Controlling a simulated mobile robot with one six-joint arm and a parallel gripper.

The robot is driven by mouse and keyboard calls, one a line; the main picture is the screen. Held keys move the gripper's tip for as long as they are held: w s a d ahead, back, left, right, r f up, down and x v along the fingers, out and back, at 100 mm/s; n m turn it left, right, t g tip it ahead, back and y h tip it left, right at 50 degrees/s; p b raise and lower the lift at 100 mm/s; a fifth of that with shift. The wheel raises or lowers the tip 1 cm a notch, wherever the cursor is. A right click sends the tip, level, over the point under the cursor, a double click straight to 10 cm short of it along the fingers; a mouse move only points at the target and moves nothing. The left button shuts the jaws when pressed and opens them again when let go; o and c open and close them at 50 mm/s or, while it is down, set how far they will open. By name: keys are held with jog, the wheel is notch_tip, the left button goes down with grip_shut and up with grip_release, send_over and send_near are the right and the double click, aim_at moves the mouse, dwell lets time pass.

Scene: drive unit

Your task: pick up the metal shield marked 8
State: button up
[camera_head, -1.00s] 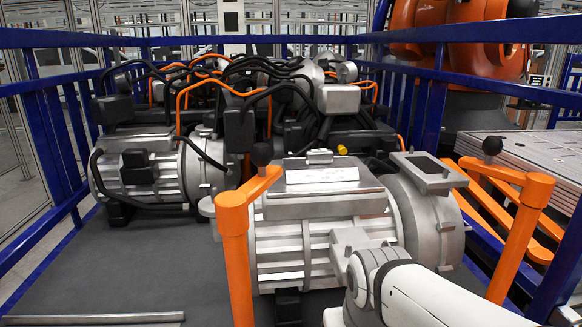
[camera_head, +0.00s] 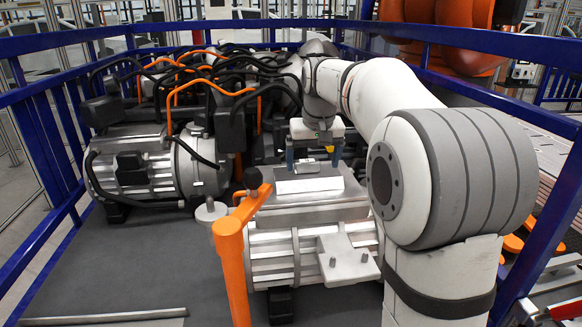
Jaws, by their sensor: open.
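A silver drive unit (camera_head: 290,255) stands in front of me. On its top lies a bright metal plate (camera_head: 309,186) with a small raised metal block (camera_head: 306,166) at its far edge. This plate may be the metal shield; I cannot read an 8 on it. My gripper (camera_head: 313,154) points down over the far edge of the plate. Its two dark fingers are apart, on the left and right of the raised block. I cannot tell whether they touch it. My arm hides the right side of the drive unit.
An orange post with a handle (camera_head: 232,270) stands at the drive unit's near left. Another motor with black and orange cables (camera_head: 150,165) stands behind at left. Blue rails (camera_head: 62,150) enclose the area.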

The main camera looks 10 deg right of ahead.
send_near(307, 161)
notch_tip(307, 161, down, 3)
jog(key=x, duration=0.2)
jog(key=p+x, duration=0.1)
jog(key=x, duration=0.1)
jog(key=p+x, duration=0.1)
jog(key=x, duration=0.1)
jog(key=shift+w, duration=0.25)
jog(key=shift+w+f+p, duration=0.1)
jog(key=shift+f+p, duration=0.2)
jog(key=shift+f, duration=0.15)
jog(key=c, duration=1.2)
jog(key=shift+r, duration=0.2)
